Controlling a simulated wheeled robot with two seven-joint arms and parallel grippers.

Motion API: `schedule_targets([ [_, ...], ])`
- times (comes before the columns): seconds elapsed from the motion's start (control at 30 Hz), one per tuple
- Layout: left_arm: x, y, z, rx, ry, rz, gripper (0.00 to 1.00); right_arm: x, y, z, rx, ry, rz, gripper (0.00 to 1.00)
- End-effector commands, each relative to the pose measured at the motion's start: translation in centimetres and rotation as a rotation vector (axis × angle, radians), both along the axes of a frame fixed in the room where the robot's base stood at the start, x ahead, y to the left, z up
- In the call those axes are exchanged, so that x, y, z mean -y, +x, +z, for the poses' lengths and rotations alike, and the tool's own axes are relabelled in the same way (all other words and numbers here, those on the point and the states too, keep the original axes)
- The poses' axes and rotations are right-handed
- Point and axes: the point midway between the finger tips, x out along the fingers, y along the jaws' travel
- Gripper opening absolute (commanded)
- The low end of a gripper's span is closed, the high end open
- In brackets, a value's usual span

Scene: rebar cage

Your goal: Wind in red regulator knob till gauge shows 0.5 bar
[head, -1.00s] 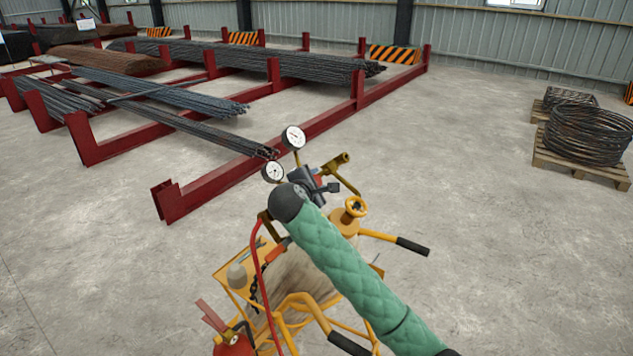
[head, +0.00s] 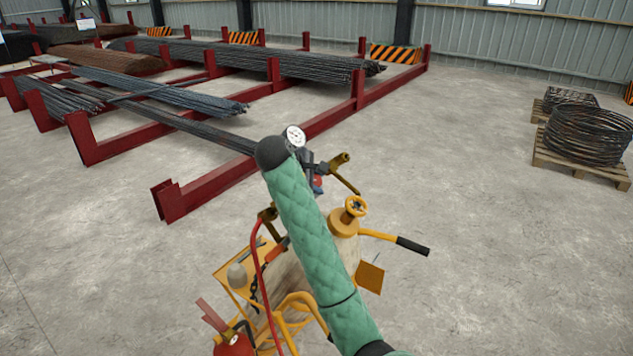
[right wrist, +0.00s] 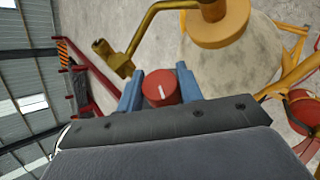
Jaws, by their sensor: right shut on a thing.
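The red regulator knob (right wrist: 161,91) is a short cylinder with a white mark on its face, close to vertical in the right wrist view. My right gripper (right wrist: 158,74) has its blue fingers on both sides of the knob and is shut on it. In the head view my green-sleeved right arm hides most of the regulator; a bit of red and blue shows past its edge. One round white gauge (head: 294,135) stands above the arm's end; its reading is too small to tell. The other gauge is hidden by the arm. My left gripper is in no view.
A yellow cylinder trolley (head: 296,300) carries a pale cylinder with a yellow handwheel (head: 355,206). A brass fitting (head: 341,160) juts out beside the regulator. A red extinguisher (head: 233,344) hangs at lower left.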

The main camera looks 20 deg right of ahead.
Motion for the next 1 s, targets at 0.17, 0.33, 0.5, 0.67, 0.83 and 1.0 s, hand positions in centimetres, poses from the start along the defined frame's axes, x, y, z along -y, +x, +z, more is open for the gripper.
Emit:
schedule_targets([
  [0.17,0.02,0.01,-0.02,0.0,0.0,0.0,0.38,-0.03,-0.03,-0.11,-0.009,0.011,-0.01,0.14],
  [0.33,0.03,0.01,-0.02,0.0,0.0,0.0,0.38,-0.03,-0.02,-0.11,-0.009,0.011,-0.01,0.14],
  [0.5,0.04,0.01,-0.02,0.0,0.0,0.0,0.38,-0.02,-0.02,-0.09,-0.008,0.01,-0.009,0.38],
  [0.67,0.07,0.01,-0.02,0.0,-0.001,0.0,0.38,-0.01,-0.02,-0.06,-0.008,0.009,-0.009,0.58],
  [0.83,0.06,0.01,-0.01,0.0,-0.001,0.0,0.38,0.01,-0.01,-0.01,-0.008,0.009,-0.009,0.58],
  [1.0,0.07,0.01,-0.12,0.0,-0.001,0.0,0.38,-0.24,-0.09,0.17,-0.005,0.01,-0.009,0.58],
])
